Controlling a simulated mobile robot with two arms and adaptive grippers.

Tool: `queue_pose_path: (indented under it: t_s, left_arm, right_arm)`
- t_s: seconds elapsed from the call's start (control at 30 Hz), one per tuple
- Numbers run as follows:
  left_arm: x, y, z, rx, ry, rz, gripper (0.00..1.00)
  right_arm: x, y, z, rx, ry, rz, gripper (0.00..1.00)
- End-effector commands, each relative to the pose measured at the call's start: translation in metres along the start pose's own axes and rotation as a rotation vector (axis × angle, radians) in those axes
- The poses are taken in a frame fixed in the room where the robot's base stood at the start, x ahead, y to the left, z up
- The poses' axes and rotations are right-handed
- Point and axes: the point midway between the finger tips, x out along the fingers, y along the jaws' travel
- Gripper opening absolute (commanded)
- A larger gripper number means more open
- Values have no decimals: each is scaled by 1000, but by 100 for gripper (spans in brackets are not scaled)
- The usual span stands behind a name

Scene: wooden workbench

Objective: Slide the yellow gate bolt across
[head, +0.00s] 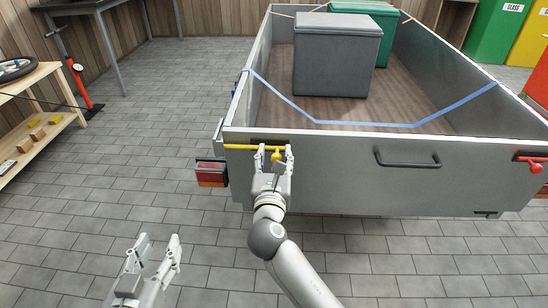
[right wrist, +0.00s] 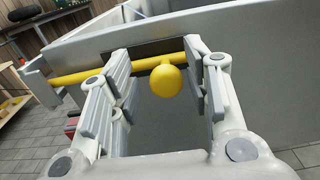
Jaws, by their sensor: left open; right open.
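The yellow gate bolt (head: 240,147) lies level along the top left of the trailer's grey tailgate (head: 335,180). Its rod reaches past the tailgate's left edge. Its round yellow knob (right wrist: 166,81) hangs at the rod's right part in the right wrist view. My right gripper (head: 275,150) is open at the bolt, with one finger on each side of the knob. In the right wrist view gaps show between the knob and both fingers. The left finger partly hides the rod. My left gripper (head: 160,243) is open and empty over the paved floor, lower left.
A red bolt (head: 530,162) sits at the tailgate's right end. A black handle (head: 408,160) sticks out mid-tailgate, and a red tail light (head: 211,174) is left of the bolt. A wooden shelf (head: 40,137) stands far left; paving between is clear.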

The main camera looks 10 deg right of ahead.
Motion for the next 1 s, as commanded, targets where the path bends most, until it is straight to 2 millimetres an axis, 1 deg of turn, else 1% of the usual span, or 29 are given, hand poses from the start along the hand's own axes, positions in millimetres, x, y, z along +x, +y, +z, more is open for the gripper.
queue_pose_path:
  t_s: [0.17, 0.4, 0.5, 0.6, 0.77, 1.0]
  left_arm:
    - [0, 0, 0, 0, 0, 0, 45]
    - [0, 0, 0, 0, 0, 0, 45]
    - [0, 0, 0, 0, 0, 0, 45]
    - [0, 0, 0, 0, 0, 0, 45]
    - [0, 0, 0, 0, 0, -1, 45]
    - [0, 0, 0, 0, 0, -1, 45]
  right_arm:
    - [-25, 0, -1, 1, 2, 3, 44]
    - [-77, 0, -2, 1, 4, 3, 44]
    - [-95, 1, -1, 1, 3, 3, 44]
    - [-108, 1, -1, 0, 2, 3, 44]
    - [-117, 1, 0, 0, 1, 3, 44]
    - [-118, 1, 0, 1, 0, 3, 44]
